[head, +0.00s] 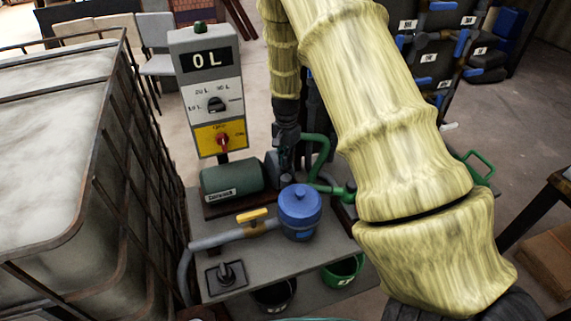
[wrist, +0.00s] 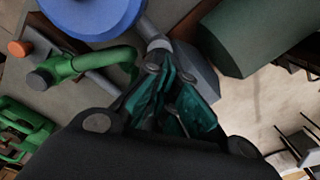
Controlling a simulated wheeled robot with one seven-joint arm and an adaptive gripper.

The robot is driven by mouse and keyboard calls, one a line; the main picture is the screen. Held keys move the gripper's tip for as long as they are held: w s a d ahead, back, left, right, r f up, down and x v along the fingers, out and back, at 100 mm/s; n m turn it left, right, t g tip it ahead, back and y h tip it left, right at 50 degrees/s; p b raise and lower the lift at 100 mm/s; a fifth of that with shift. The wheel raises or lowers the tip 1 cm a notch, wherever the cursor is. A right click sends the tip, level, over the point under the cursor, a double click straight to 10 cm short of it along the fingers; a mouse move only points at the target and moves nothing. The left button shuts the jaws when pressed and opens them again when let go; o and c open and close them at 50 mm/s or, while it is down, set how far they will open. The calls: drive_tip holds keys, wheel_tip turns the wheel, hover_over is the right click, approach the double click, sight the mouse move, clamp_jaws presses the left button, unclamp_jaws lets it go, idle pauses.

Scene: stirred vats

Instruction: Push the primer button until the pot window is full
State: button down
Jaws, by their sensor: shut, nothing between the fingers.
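A blue lidded pot (head: 300,208) stands on the pump bench; part of it also shows at the top of the wrist view (wrist: 92,14). A small light patch low on its front may be the window, but its level is too small to read. A black upright knob on a square plate (head: 229,274) sits at the bench's front left; I cannot tell whether it is the primer button. My gripper (head: 286,150) points down behind the pot, beside the green motor (head: 232,178). Its teal fingers (wrist: 182,108) are shut and empty in the wrist view.
A control post (head: 209,92) reads 0 L and has a black dial and a red switch. A yellow-handled valve (head: 252,215) is on the grey pipe. A green pipe (wrist: 100,62) runs near my fingers. A caged tank (head: 60,130) stands left; buckets (head: 342,272) sit below.

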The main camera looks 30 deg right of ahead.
drive_tip(key=shift+f, duration=0.1)
idle(0.3)
drive_tip(key=shift+f+b, duration=0.75)
drive_tip(key=shift+f, duration=1)
drive_tip(key=shift+r, duration=0.2)
drive_tip(key=shift+r+p, duration=1.65)
drive_tip(key=shift+r, duration=0.55)
wheel_tip(320, 180, up, 6)
drive_tip(key=p, duration=0.4)
